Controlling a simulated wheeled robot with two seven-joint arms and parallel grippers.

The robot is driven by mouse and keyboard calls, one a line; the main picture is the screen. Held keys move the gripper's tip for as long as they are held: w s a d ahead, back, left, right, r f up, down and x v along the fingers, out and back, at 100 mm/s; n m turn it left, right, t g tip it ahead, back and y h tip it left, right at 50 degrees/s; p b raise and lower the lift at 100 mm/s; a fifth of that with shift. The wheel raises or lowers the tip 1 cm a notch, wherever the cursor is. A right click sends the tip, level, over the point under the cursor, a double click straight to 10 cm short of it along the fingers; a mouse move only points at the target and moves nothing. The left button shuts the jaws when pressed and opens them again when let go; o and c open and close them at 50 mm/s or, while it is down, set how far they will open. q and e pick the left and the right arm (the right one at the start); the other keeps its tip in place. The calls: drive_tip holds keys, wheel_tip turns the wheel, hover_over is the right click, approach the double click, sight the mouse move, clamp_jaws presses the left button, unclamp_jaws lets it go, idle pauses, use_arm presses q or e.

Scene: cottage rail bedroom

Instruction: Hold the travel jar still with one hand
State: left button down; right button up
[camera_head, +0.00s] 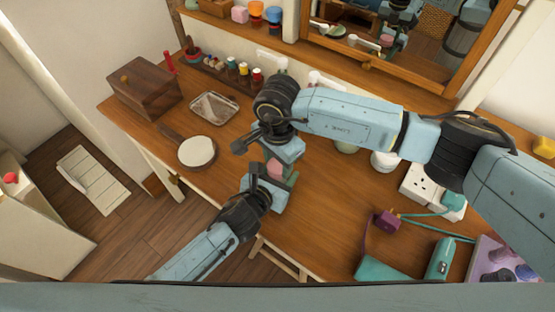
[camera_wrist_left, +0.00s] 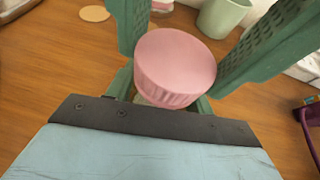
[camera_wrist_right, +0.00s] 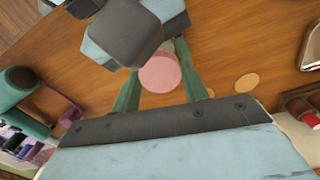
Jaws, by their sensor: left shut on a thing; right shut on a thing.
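The travel jar (camera_head: 274,168) has a pink lid and is mostly hidden between my two grippers over the table's front part. Its pink round lid (camera_wrist_left: 175,65) fills the space between the green fingers of my left gripper (camera_wrist_left: 178,85), with a pale bit of the body below it. My left gripper is shut on the jar from the front. My right gripper (camera_wrist_right: 160,82) comes from above and behind and is also shut on the jar, with the lid (camera_wrist_right: 160,73) between its fingers. Exactly which part each gripper holds is hard to tell.
The wooden table (camera_head: 325,215) has bare room to the right of the grippers. A white socket strip (camera_head: 424,188), purple plug (camera_head: 387,220) and teal cable lie right.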

drive_tip(key=o, duration=1.1)
drive_tip(key=shift+r, duration=2.25)
drive_tip(key=shift+c, duration=0.5)
drive_tip(key=n, duration=0.1)
drive_tip(key=r+n, duration=0.1)
drive_tip(key=shift+r+n, duration=0.25)
drive_tip(key=shift+n, duration=0.05)
wheel_tip(320, 180, up, 2)
drive_tip(key=n, duration=0.4)
drive_tip(key=shift+f, duration=0.1)
